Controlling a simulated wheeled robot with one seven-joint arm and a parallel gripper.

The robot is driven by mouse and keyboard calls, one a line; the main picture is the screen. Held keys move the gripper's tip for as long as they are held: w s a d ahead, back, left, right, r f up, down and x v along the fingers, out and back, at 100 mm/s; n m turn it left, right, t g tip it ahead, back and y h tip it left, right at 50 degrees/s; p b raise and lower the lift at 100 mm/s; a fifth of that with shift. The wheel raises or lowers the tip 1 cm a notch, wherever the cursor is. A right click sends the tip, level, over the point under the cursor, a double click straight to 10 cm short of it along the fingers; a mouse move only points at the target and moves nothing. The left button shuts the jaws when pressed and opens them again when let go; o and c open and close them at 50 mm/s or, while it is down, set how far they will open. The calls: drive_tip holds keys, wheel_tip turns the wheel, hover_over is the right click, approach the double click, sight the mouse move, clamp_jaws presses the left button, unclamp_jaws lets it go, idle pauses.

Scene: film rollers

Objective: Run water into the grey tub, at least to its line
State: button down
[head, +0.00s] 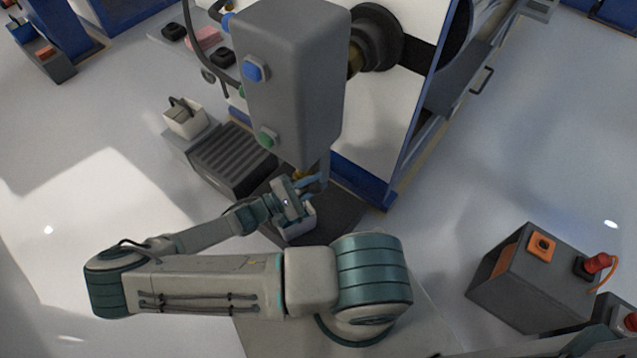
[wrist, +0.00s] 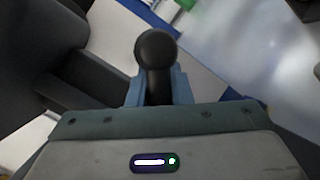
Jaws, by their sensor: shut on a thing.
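My gripper (head: 314,184) is under the lower end of a large grey housing, beside a small brass fitting (head: 299,174). In the wrist view its blue fingers (wrist: 157,88) are closed around a black ball-ended lever (wrist: 156,50). A light grey open container (head: 298,228), which looks like the tub, stands just below my gripper on a dark base. My wrist covers much of it. Its line and any water in it cannot be made out.
The grey housing (head: 292,75) with blue and green buttons hangs above my gripper. A ribbed dark block (head: 235,160) and a pale container with a dark handle (head: 186,118) stand to the left. A grey control box (head: 525,285) is at the right. Open floor lies on both sides.

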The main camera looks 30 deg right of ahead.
drive_tip(key=shift+w+a+r+n+t+h+p, duration=0.2)
drive_tip(key=shift+w+r+n+h+p, duration=0.15)
drive_tip(key=shift+n, duration=0.4)
drive_tip(key=shift+w+a+r+n+t+h+p, duration=0.15)
drive_tip(key=shift+w+r+n+t+p, duration=0.2)
drive_tip(key=shift+n, duration=0.4)
drive_tip(key=c, duration=1.3)
unclamp_jaws()
drive_tip(key=shift+r, duration=0.1)
drive_tip(key=v, duration=1.4)
drive_tip(key=shift+w, duration=0.15)
drive_tip(key=shift+d, duration=0.1)
